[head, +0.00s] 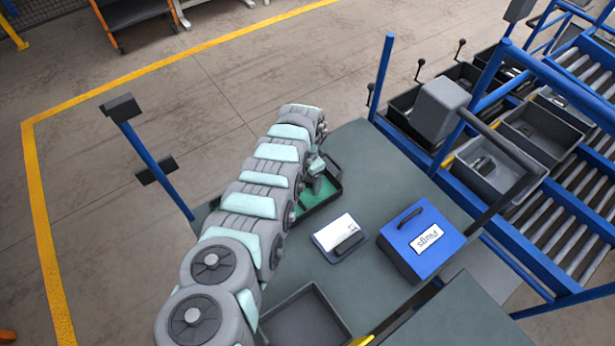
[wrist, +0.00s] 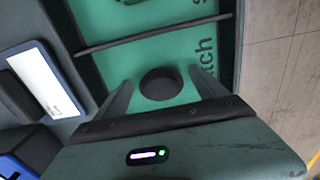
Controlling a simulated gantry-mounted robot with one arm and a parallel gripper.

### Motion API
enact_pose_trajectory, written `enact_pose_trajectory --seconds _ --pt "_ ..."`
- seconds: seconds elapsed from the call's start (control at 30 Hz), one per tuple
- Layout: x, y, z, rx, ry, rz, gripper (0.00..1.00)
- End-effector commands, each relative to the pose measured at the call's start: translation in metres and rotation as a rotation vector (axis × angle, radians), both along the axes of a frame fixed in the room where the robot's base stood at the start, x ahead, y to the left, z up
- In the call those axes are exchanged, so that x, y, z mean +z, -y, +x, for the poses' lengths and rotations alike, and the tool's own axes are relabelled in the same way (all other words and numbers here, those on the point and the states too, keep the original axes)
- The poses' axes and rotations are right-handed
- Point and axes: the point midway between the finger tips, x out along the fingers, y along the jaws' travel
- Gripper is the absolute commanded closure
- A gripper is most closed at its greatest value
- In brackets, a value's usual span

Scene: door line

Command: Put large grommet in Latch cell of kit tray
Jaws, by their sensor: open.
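The large grommet, a dark round disc (wrist: 160,83), shows in the wrist view on the green floor of a kit tray cell. Part of the printed word "Latch" (wrist: 205,50) reads beside it, ending in "tch". My gripper (wrist: 162,78) is open, with one finger on each side of the grommet and gaps showing between. The kit tray (head: 327,197), dark-rimmed with a green inside, is partly hidden by my arm in the head view. My gripper (head: 317,178) is over it there; the grommet cannot be made out in that view.
A card holder (head: 335,233) and a blue box labelled "Plugs" (head: 415,240) stand right of the tray. A grey bin (head: 305,320) is at the front. Roller conveyors with bins lie right.

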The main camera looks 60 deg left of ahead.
Motion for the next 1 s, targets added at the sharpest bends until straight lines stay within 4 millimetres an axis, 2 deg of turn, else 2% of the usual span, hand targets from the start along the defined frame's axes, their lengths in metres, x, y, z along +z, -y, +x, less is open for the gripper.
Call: enact_pose_trajectory --seconds 0.2,0.4,1.0 --pt "0.01 -0.001 -0.001 0.002 0.001 0.0 0.18" --pt "0.043 -0.002 -0.002 0.001 -0.002 0.002 0.18" --pt "0.114 -0.001 0.0 -0.001 -0.001 0.002 0.18"
